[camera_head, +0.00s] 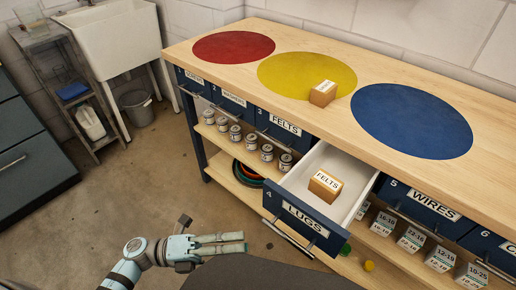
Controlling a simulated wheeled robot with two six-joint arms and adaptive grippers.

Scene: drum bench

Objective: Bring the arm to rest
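My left gripper (243,243) is low in the head view, over the floor in front of the bench. Its two pale fingers lie close together, pointing right, with nothing seen between them. It is apart from the open drawer labelled LUGS (302,220), which is up and to its right. My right gripper is not in view.
The LUGS drawer juts out from the bench (312,42) and holds a box labelled FELTS (325,185). Another small box (322,93) sits on the yellow disc (290,72). Cans and labelled boxes stand on lower shelves. Floor (110,205) left of the gripper is clear.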

